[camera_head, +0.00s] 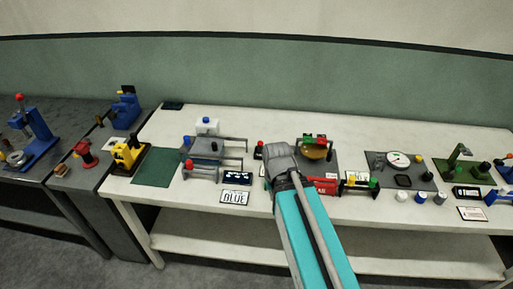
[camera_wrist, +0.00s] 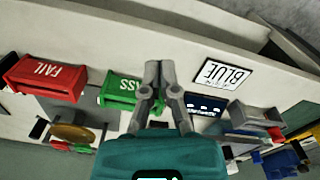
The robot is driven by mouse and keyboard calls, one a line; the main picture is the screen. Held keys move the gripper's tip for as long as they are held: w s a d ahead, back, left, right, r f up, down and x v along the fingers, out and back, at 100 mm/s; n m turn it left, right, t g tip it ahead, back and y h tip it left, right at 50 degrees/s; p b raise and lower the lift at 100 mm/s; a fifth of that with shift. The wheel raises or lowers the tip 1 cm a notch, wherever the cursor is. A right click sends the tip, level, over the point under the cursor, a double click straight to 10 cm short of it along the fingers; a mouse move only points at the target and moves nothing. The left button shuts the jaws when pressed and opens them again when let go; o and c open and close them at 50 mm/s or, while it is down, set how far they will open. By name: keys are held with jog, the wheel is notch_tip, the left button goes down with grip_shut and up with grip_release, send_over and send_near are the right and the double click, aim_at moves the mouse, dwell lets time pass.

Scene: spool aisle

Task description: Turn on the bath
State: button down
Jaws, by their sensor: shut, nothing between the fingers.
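No bath is labelled as such in the views. A grey device (camera_head: 207,147) with a blue knob and a red knob stands left of my arm, and I cannot tell if it is the bath. A dark display panel (camera_head: 237,173) sits at its front right. In the wrist view the panel (camera_wrist: 205,105) and the grey device (camera_wrist: 255,118) lie right of my gripper (camera_wrist: 159,68). My gripper is shut and empty, its fingertips over the bench beside the green PASS bin (camera_wrist: 120,90). In the head view the wrist hides the fingertips.
A BLUE card (camera_head: 235,198) lies at the front edge of the white bench (camera_head: 178,222). A red FAIL bin (camera_wrist: 45,78) stands left of the green bin. A round amber item (camera_head: 314,151) stands behind my wrist. A green mat (camera_head: 158,167) lies clear at left.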

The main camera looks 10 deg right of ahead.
jog(key=w+a+n+t+h+b, duration=0.3)
jog(key=w+a+n+h, duration=0.1)
jog(key=w+n, duration=0.6)
jog(key=w+a+r+n+t+h+b, duration=0.1)
jog(key=w+a+n+t+h+b, duration=0.2)
jog(key=w+a+n, duration=0.3)
jog(key=shift+w+r+n+t+h, duration=0.3)
jog(key=shift+w+n+t+h, duration=0.35)
jog(key=shift+w+n, duration=2.75)
jog(key=shift+s+n, duration=1.2)
jog(key=shift+s, duration=0.05)
jog(key=b+x, duration=0.6)
jog(key=x, duration=0.4)
jog(key=shift+w+a+f, duration=0.2)
jog(key=shift+w+d+r, duration=0.45)
jog(key=shift+w+d, duration=0.25)
jog(key=shift+d, duration=0.15)
jog(key=shift+w+d+r+p, duration=0.1)
jog(key=shift+w+d+p, duration=0.35)
jog(key=shift+d, duration=0.25)
